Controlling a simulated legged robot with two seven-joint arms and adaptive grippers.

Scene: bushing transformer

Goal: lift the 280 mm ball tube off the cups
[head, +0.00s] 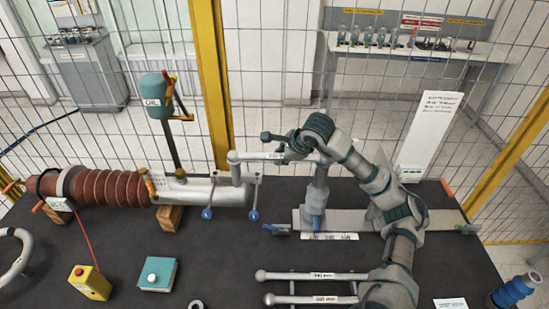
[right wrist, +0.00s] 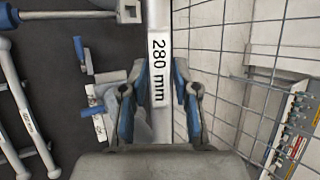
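The 280 mm ball tube (head: 250,156) is a pale grey rod lying level above the table in the head view. Its left ball is above a short post (head: 236,175) at the silver cylinder's end; whether the two touch cannot be told. A second post (head: 318,195) with a blue lower part stands under the right end, which my arm partly hides. My right gripper (head: 283,151) is around the tube from above. In the right wrist view its fingers (right wrist: 160,80) close on both sides of the tube, by the "280 mm" label (right wrist: 158,70). My left gripper is not in view.
Two more labelled ball tubes (head: 300,275) lie at the front. A ribbed brown bushing (head: 115,188), an oil container (head: 153,98), a yellow button box (head: 90,282) and a teal box (head: 158,274) stand left. A mesh fence (head: 270,60) closes the back.

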